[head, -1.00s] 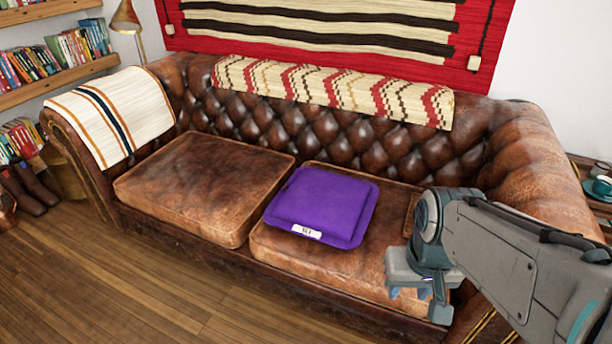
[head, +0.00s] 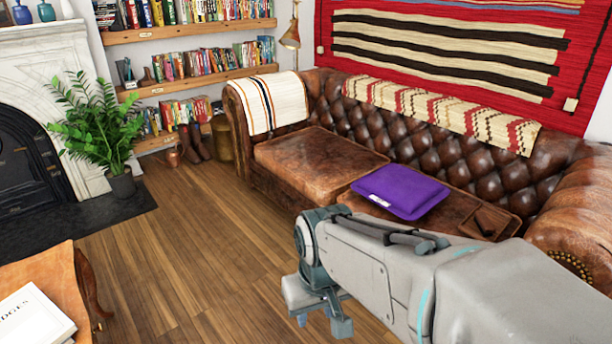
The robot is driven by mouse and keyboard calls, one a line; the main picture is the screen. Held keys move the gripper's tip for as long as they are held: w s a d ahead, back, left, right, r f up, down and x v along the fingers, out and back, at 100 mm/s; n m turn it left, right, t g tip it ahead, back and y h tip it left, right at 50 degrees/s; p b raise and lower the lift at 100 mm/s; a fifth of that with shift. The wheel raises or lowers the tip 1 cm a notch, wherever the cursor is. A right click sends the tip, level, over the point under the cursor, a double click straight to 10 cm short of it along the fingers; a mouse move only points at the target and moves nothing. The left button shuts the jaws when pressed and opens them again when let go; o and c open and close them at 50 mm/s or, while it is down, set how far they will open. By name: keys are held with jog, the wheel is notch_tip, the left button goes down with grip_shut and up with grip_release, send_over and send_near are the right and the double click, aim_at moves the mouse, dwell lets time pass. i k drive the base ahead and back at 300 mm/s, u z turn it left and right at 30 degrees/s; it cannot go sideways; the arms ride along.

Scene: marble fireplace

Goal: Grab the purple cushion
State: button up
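The purple cushion (head: 401,191) lies flat on the right seat of the brown leather sofa (head: 318,163). It is square, with a small white label on its front edge. My gripper (head: 321,317) is at the lower middle of the head view, pointing down over the wooden floor in front of the sofa. It is left of and nearer than the cushion, and clearly apart from it. Its small bluish fingers look spread, with nothing between them. My forearm covers part of the sofa's front and right seat.
A potted plant (head: 95,130) stands by the white fireplace (head: 45,60). Bookshelves (head: 190,82) line the back wall. The wooden floor (head: 190,240) between table and sofa is clear.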

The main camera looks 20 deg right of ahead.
aim_at(405, 193)
jog(key=u, duration=0.25)
jog(key=i, duration=2.2)
jog(key=z, duration=1.25)
jog(key=i, duration=0.8)
jog(key=z, duration=1)
jog(key=i, duration=0.25)
jog(key=z, duration=0.3)
